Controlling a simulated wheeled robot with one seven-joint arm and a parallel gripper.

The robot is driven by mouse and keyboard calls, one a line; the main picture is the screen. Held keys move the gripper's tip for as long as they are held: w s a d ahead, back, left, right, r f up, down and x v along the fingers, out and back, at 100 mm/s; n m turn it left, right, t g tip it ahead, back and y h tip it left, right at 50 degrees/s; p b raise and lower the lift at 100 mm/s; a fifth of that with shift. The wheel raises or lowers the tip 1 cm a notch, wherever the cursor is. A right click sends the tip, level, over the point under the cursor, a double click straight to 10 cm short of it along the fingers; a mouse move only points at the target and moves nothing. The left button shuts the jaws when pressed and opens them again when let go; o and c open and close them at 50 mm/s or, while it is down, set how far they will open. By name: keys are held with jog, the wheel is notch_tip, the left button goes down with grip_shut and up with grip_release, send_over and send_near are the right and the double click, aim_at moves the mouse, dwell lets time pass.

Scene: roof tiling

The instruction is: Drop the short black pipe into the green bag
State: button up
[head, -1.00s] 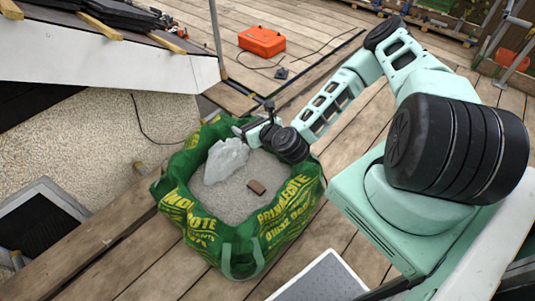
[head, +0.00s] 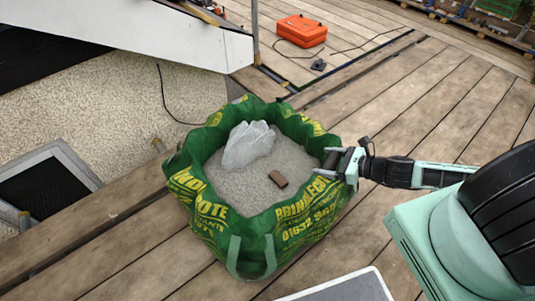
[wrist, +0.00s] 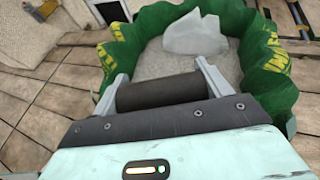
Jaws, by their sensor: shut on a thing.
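The green bag (head: 222,222) with yellow lettering stands open on the deck, holding grey gravel, a pale crumpled plastic sheet (head: 248,145) and a small brown block (head: 278,179). My gripper (head: 334,162) is at the bag's right rim in the head view, its fingers pointing toward the opening. In the wrist view my gripper (wrist: 162,88) is shut on the short black pipe (wrist: 160,93), which lies crosswise between the two fingers. Past the pipe, the wrist view shows the gravel and the bag's green wall (wrist: 268,60). The pipe is hard to make out in the head view.
An orange case (head: 302,30) lies on the deck at the back, with a black cable (head: 365,46) beside it. A white sloping roof edge (head: 150,30) and a pebbled wall (head: 110,105) are at the left.

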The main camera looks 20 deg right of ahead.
jog(key=f+n+b, duration=0.1)
jog(key=s+g+y+b, duration=0.1)
jog(key=b, duration=0.1)
jog(key=shift+s+a+f+n+g, duration=0.1)
jog(key=shift+a+f+n+g, duration=0.2)
jog(key=shift+f+n, duration=0.1)
jog(key=shift+r+n+g+y+b, duration=0.1)
jog(key=shift+n+g+y+b, duration=0.25)
jog(key=shift+b, duration=0.55)
jog(key=b, duration=0.3)
jog(key=shift+w+a+r+n+g, duration=0.15)
jog(key=shift+w+a+n+g, duration=0.1)
jog(key=shift+w+n, duration=0.1)
jog(key=w+a+b, duration=0.4)
jog(key=w+b, duration=0.3)
jog(key=w, duration=0.5)
jog(key=w+a+f+n+g+y+b, duration=0.1)
jog(key=w+a+f+b, duration=0.3)
jog(key=a+f, duration=0.5)
notch_tip(320, 180, down, 3)
jog(key=shift+w+f+n+g+y+b, duration=0.2)
jog(key=shift+w+n+g+y+b, duration=0.3)
jog(key=shift+w+g, duration=0.4)
jog(key=shift+w, duration=0.1)
